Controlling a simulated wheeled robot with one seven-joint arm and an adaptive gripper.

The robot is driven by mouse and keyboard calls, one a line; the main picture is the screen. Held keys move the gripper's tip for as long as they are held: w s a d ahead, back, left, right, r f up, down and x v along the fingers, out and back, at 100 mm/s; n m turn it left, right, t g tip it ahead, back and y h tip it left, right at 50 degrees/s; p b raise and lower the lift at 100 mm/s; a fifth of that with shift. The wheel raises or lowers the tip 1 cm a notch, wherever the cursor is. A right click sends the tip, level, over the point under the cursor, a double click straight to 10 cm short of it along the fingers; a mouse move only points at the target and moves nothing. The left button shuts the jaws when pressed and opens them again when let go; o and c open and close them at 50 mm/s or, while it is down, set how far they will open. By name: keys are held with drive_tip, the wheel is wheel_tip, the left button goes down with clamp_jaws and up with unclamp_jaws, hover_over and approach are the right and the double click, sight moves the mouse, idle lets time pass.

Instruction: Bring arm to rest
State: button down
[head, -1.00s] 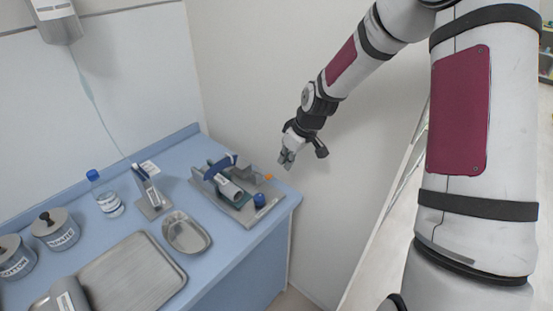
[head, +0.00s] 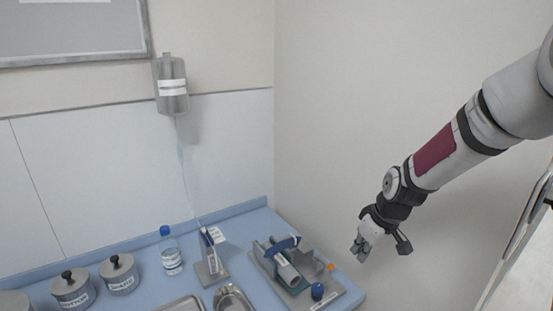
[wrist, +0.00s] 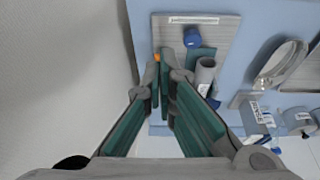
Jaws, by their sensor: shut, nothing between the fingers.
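My gripper (head: 359,249) is shut and empty. In the head view it hangs in the air at the end of my arm, to the right of the blue counter and near the plain wall. In the wrist view its closed fingertips (wrist: 165,58) point over a grey tray-like stand (wrist: 221,32) that lies below. My arm stretches in from the upper right of the head view.
The stand (head: 346,294) on the blue counter (head: 250,218) bears a grey cylinder (head: 287,270) and a blue-capped item (head: 317,291). A blue-capped bottle (head: 172,254), lidded jars (head: 119,275) and a steel dish (head: 232,297) are to the left.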

drive_tip(key=s+a+r+m+h, duration=0.2)
drive_tip(key=s+a+r, duration=0.1)
drive_tip(key=s+r, duration=0.95)
drive_tip(key=s+a+r+m+t+b, duration=0.1)
drive_tip(key=s+a+r+m+t, duration=0.1)
drive_tip(key=s+r, duration=0.5)
drive_tip(key=shift+s+a+m+y, duration=0.25)
drive_tip(key=shift+s+m, duration=0.65)
drive_tip(key=shift+s, duration=2.25)
drive_tip(key=shift+r, duration=0.1)
